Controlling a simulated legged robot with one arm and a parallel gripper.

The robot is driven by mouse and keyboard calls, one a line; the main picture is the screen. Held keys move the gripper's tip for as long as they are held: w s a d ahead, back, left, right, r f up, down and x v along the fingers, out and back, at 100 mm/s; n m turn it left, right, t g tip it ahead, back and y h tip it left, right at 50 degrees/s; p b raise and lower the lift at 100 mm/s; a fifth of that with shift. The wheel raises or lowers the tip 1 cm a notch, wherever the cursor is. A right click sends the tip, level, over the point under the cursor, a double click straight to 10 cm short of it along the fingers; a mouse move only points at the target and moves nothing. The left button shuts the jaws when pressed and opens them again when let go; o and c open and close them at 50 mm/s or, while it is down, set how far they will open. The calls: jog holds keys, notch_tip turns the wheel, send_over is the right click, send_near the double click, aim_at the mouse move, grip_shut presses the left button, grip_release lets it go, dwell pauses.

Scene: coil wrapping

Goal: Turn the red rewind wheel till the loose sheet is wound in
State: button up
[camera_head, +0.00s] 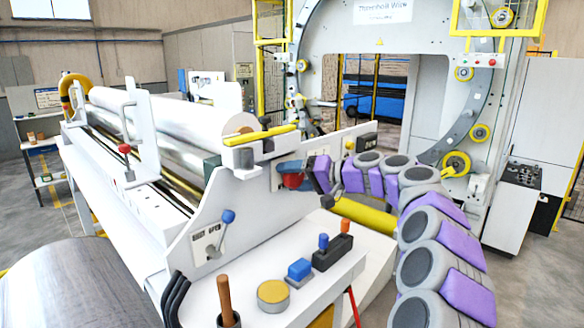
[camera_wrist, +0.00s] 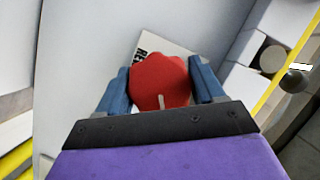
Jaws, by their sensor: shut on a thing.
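The red rewind wheel (camera_wrist: 160,82) sits on the white side panel of the machine, in front of a label that is partly covered. My gripper (camera_wrist: 163,90) has its two blue fingers on either side of the wheel and is shut on it. In the head view my gripper (camera_head: 290,175) reaches the end panel from the right, and only a little of the red wheel (camera_head: 292,181) shows. The silver sheet roll (camera_head: 165,112) lies along the machine behind the panel. I cannot tell from here how much sheet hangs loose.
A white bench in front holds a yellow-topped round tin (camera_head: 273,293), a blue block (camera_head: 299,270), a black block (camera_head: 332,252) and a wooden-handled tool (camera_head: 225,297) in a cup. A blue-knobbed lever (camera_head: 227,217) stands on the panel. A large ring machine (camera_head: 300,45) stands behind.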

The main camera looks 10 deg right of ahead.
jog(key=m+y+p, duration=0.2)
jog(key=m+p, duration=0.2)
jog(key=m, duration=0.1)
jog(key=shift+m+p, duration=0.3)
jog(key=shift+p, duration=0.1)
jog(key=shift+m+t+y+p, duration=0.5)
jog(key=shift+m+y+p, duration=0.15)
jog(key=shift+m, duration=0.55)
jog(key=shift+d+f+m+t+y+p, duration=0.15)
jog(key=shift+m+t+p, duration=0.2)
jog(key=shift+m, duration=0.55)
jog(key=shift+a+f+m+t+y+p, duration=0.1)
jog(key=shift+m+t+p, duration=0.25)
jog(key=shift+m, duration=0.55)
jog(key=shift+c, duration=0.2)
jog(key=o, duration=1)
jog(key=shift+d+r, duration=0.1)
jog(key=shift+r, duration=0.05)
jog(key=shift+o, duration=0.2)
